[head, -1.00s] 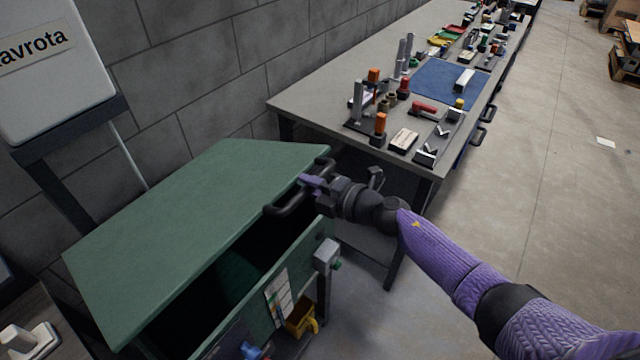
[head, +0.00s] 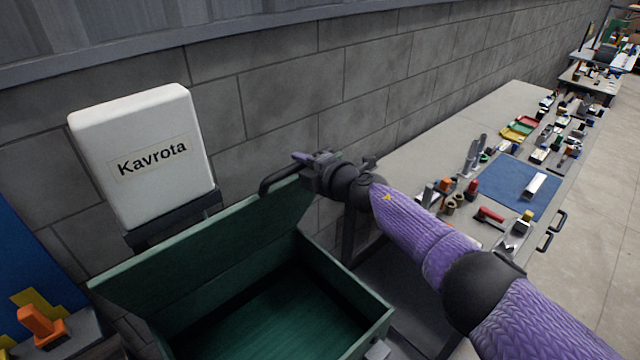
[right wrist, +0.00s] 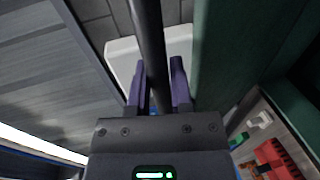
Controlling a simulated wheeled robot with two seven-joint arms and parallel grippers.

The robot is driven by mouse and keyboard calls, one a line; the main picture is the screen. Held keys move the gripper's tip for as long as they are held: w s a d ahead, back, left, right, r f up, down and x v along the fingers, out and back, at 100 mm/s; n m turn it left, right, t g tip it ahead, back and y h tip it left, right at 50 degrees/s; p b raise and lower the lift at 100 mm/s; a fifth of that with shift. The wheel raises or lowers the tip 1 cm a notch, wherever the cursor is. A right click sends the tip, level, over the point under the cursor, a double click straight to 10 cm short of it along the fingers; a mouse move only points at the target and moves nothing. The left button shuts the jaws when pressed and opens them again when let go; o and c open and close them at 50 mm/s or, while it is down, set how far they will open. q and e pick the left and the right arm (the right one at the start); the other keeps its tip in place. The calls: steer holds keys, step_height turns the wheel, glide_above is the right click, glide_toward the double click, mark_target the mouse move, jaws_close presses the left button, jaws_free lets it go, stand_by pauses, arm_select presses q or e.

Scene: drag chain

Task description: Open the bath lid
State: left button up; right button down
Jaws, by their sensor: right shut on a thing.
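The green bath lid (head: 215,240) is raised and tilted up toward the wall in the head view. The bath (head: 345,290) below it stands open, and its dark green inside shows. A black bar handle (head: 276,178) runs along the lid's upper edge. My right gripper (head: 304,160) is shut on the handle near its right end. In the right wrist view the handle (right wrist: 148,45) passes between the two purple fingers (right wrist: 158,88), with the green lid (right wrist: 232,50) to its right. My left gripper is not in view.
A workbench (head: 420,150) with several tools and a blue mat (head: 512,185) is at right. Open floor (head: 615,230) lies beyond it.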

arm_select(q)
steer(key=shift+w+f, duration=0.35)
arm_select(e)
steer(key=shift+w+a+r, duration=0.35)
steer(key=shift+w+a, duration=0.1)
steer(key=shift+w, duration=0.15)
steer(key=shift+w+a+r, duration=0.35)
steer(key=shift+w+a, duration=0.05)
steer(key=shift+w, duration=0.15)
steer(key=c, duration=0.5)
jaws_free()
steer(key=shift+c, duration=0.2)
steer(key=s+p, duration=0.1)
steer(key=p, duration=0.1)
steer(key=s+d+r+p, duration=0.1)
steer(key=p, duration=0.2)
steer(key=shift+d+r+p, duration=0.25)
steer(key=shift+d+p, duration=0.05)
arm_select(q)
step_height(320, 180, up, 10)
steer(key=p, duration=0.4)
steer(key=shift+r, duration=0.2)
arm_select(e)
steer(key=f+v, duration=0.1)
steer(key=v, duration=0.6)
steer(key=shift+s, duration=0.15)
